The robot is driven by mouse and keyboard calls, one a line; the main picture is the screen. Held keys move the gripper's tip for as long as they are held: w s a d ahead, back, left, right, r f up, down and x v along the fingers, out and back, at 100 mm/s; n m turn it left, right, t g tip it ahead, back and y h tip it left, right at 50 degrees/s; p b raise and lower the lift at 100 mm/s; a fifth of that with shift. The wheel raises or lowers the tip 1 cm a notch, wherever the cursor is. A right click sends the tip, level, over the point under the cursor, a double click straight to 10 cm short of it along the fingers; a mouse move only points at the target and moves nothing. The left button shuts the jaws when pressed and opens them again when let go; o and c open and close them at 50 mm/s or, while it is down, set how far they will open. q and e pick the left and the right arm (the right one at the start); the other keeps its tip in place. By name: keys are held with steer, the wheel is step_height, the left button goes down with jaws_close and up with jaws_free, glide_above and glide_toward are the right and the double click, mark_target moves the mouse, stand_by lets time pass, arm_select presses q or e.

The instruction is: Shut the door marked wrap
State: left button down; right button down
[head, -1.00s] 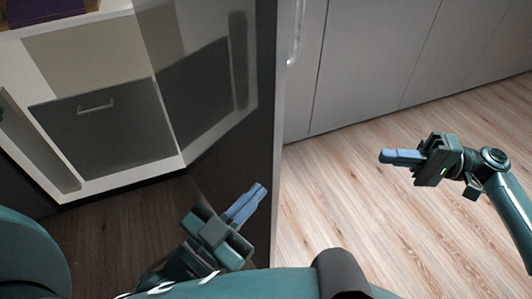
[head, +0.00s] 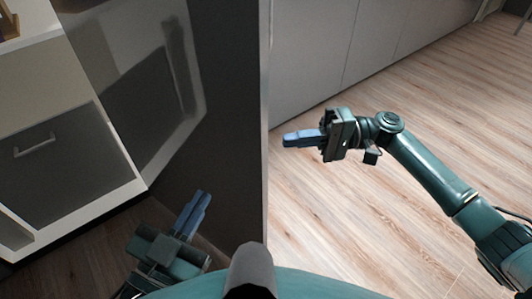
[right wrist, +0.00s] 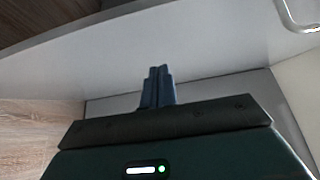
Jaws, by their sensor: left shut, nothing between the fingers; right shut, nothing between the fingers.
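A tall door (head: 225,110) stands open in the middle of the head view, its dark glossy face to the left and its pale edge to the right. No wrap marking is readable on it. My left gripper (head: 203,197) is shut and empty, low on the dark-face side. My right gripper (head: 288,140) is shut and empty on the other side, its tips pointing left near the door's edge; contact cannot be told. In the right wrist view its fingers (right wrist: 157,72) point at a pale panel (right wrist: 190,45) with a metal handle (right wrist: 298,18) at the top right.
An open white cabinet (head: 85,215) with a grey drawer front (head: 60,160) is at the left. Grey cabinet fronts (head: 370,40) run along the back. The wood floor (head: 410,120) at the right is clear apart from my right arm.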

mark_target(266, 154)
steer(key=shift+s+a+b, duration=0.1)
steer(key=shift+s+a, duration=0.5)
steer(key=shift+a, duration=0.4)
steer(key=shift+s+a+b, duration=0.1)
steer(key=shift+s+a, duration=0.45)
steer(key=shift+a, duration=0.5)
steer(key=shift+s+a+b, duration=0.1)
steer(key=shift+s+a, duration=0.5)
steer(key=shift+a, duration=0.4)
